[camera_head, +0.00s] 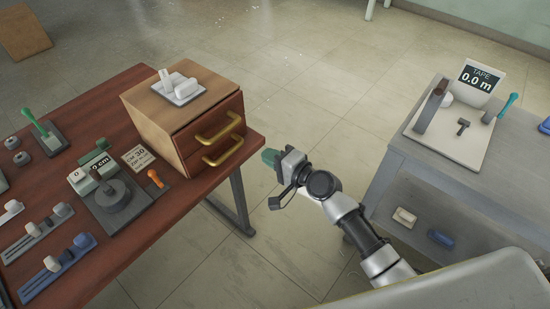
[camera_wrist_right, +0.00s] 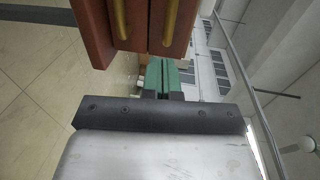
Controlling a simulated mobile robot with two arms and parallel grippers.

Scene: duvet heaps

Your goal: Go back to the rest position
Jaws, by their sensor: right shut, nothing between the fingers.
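My right gripper (camera_head: 270,157) is raised over the gap between the two tables, just right of the wooden drawer box (camera_head: 160,118). Its green fingers are together with nothing between them, and they also show in the right wrist view (camera_wrist_right: 162,75). The drawer box has two brass handles (camera_head: 218,128) on its front, and both drawers look shut. In the right wrist view the drawer fronts (camera_wrist_right: 125,30) appear just above the fingers, apart from them. My left gripper is not in view.
A dark red table (camera_head: 190,204) at left holds the box, a grey device with a dial (camera_head: 112,192), sliders and a green-handled lever (camera_head: 38,125). A grey table (camera_head: 400,165) at right carries a tape display (camera_head: 477,80). Open tiled floor (camera_head: 290,90) lies behind.

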